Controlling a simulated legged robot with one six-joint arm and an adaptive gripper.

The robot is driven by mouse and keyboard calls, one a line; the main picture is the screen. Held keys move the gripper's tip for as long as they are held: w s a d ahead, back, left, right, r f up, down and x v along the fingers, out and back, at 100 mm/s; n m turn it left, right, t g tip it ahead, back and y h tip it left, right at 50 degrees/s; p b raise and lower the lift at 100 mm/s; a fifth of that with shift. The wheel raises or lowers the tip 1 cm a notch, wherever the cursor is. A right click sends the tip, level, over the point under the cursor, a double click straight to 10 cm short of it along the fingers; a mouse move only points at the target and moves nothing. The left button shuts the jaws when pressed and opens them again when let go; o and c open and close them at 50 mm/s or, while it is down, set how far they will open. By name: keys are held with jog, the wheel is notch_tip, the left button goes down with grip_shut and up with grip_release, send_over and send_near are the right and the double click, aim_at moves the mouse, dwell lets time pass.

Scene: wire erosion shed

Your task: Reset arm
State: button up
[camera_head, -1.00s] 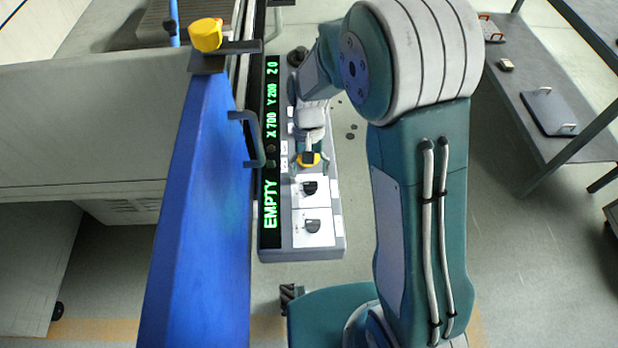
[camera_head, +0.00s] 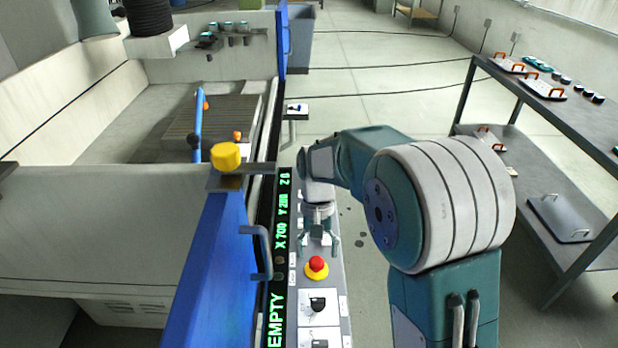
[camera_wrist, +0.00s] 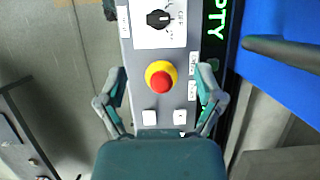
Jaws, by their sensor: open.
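My gripper (camera_head: 319,240) is open and empty above the narrow control panel, on the far side of the red mushroom button in the head view. In the wrist view its two fingers (camera_wrist: 162,74) stand apart on either side of the red button (camera_wrist: 161,82), which sits on a yellow collar. The button also shows whole in the head view (camera_head: 316,263). The fingers look clear of it, but their height above the panel is hard to tell. My arm reaches forward on the right of the panel, bent at the elbow.
The control panel (camera_head: 333,283) has a black rotary switch (camera_head: 317,304) and a green-lettered display (camera_head: 277,318) reading EMPTY. A blue door (camera_head: 218,262) with a handle (camera_head: 262,250) stands close on the left. A grey shelf table (camera_head: 520,100) is at right. Open floor lies between.

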jog(key=shift+r, duration=0.1)
jog(key=s+d+r+t, duration=0.5)
jog(key=s+r, duration=0.2)
jog(key=s, duration=0.2)
jog(key=s+d+r+t, duration=0.5)
jog(key=s+d+r, duration=0.1)
jog(key=s+r, duration=0.1)
jog(key=shift+s, duration=0.85)
